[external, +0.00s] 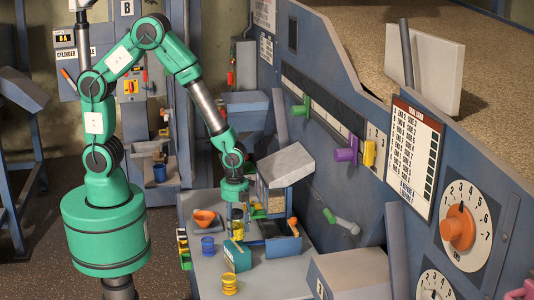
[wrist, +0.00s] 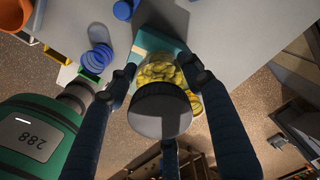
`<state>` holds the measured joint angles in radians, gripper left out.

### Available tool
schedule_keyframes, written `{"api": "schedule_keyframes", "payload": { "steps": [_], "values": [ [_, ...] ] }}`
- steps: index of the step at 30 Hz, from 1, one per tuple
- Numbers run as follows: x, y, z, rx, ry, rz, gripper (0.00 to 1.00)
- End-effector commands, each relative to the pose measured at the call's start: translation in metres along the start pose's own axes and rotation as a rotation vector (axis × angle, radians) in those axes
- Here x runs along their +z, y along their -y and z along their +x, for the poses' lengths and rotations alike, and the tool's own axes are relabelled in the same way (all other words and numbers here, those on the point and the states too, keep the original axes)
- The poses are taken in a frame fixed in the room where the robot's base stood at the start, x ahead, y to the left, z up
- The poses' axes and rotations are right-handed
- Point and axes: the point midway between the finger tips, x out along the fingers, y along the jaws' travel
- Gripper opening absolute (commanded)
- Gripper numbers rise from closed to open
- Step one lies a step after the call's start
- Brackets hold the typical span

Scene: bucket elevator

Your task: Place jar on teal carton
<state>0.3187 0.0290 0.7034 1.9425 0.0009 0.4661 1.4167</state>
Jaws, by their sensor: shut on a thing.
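My gripper (external: 235,203) points down over the grey worktop, its fingers closed around a jar. The jar (external: 237,229) has yellow contents and shows small below the gripper. In the wrist view my gripper (wrist: 158,74) has a finger on each side of the jar (wrist: 170,85), whose grey lid faces the camera. The teal carton (external: 237,258) stands on the worktop, just below the jar in the external picture. In the wrist view the carton (wrist: 150,40) shows partly behind the jar, which hides some of it. I cannot tell whether jar and carton touch.
An orange bowl (external: 205,218), a blue ringed item (external: 208,246) and a yellow ringed item (external: 230,284) stand on the worktop (external: 200,276). A blue bin with an orange handle (external: 283,243) is close on the right. The machine's panel wall rises beyond it.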

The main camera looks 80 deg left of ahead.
Motion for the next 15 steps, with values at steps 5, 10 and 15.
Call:
{"api": "schedule_keyframes", "payload": {
  "steps": [5,10,15],
  "values": [
    [0.000,-0.001,0.013,0.003,0.000,0.000,0.13],
    [0.000,0.000,0.030,0.002,0.000,0.000,0.13],
    [0.000,0.001,0.035,-0.001,0.000,0.000,0.13]
  ]
}}
